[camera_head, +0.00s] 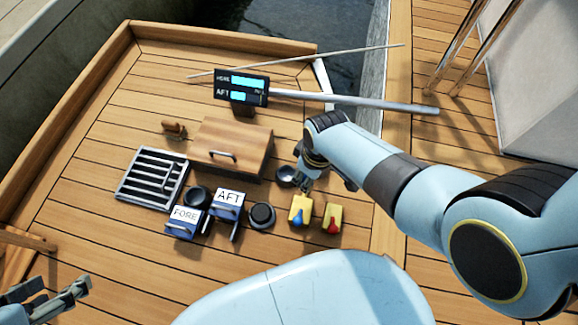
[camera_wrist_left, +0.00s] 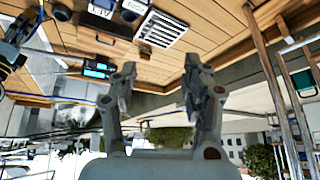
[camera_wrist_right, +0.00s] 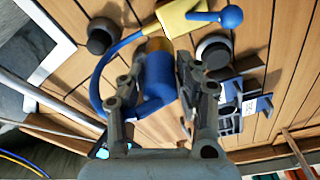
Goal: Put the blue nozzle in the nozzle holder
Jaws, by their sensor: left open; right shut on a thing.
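A blue cylindrical piece with a brass-coloured end (camera_wrist_right: 155,85), which looks like the blue nozzle, is between the fingers of my right gripper (camera_wrist_right: 155,90). A curved blue hose-like piece (camera_wrist_right: 100,80) runs beside it. In the head view my right gripper (camera_head: 307,180) is above the deck, just behind a yellow block with a blue part (camera_head: 300,210), and hides what it holds. My left gripper (camera_head: 72,292) is open and empty at the lower left; its fingers also show in the left wrist view (camera_wrist_left: 158,85). I cannot tell which fixture is the nozzle holder.
A grey grate (camera_head: 152,178), a wooden box (camera_head: 232,147) and a display (camera_head: 242,87) lie behind. A yellow block with a red part (camera_head: 332,218) is at right.

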